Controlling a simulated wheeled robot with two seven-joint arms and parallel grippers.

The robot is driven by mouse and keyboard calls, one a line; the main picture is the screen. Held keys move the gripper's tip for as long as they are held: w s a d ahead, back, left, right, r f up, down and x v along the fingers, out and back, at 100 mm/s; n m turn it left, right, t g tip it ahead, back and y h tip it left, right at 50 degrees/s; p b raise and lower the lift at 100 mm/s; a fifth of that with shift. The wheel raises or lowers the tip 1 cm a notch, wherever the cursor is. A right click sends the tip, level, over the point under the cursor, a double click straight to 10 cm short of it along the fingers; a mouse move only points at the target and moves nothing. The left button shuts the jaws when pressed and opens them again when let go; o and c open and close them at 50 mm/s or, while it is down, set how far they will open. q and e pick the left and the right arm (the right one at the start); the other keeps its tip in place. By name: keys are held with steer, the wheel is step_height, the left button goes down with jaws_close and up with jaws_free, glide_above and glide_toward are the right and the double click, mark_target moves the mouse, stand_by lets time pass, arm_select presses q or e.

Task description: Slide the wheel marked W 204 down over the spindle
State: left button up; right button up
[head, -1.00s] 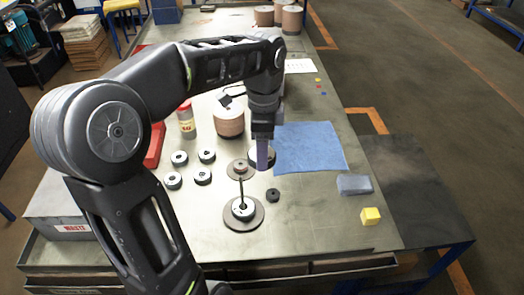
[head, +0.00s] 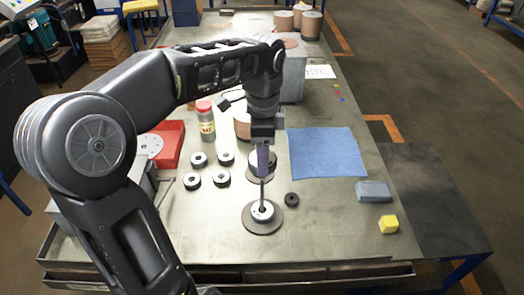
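My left gripper (head: 263,172) points down, its finger in front of a dark wheel (head: 271,160) that it appears to grip by its near part. The wheel is raised, and no marking is legible on it. The spindle (head: 262,192) is a thin upright rod just below and in front of the fingertip in the head view. Its upper end meets the finger's outline, so I cannot tell how near they are in depth. At the rod's foot is a pale hub on a brown disc (head: 263,225) on the table. My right gripper is out of view.
A small black ring (head: 291,199) lies right of the spindle. Several black flanges (head: 222,177) lie to the left. A red-capped jar (head: 205,120) stands behind.

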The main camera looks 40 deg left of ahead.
mark_target(262, 198)
arm_select(q)
steer(key=shift+f+b, duration=1.3)
steer(key=shift+f, duration=0.6)
steer(key=shift+f+b, duration=0.9)
steer(key=shift+f, duration=0.5)
steer(key=shift+f, duration=0.2)
steer(key=shift+f+b, duration=3.75)
steer(key=shift+f, duration=1.35)
steer(key=o, duration=1.7)
steer(key=shift+r, duration=0.1)
steer(key=shift+c, duration=0.2)
steer(key=shift+r, duration=3.9)
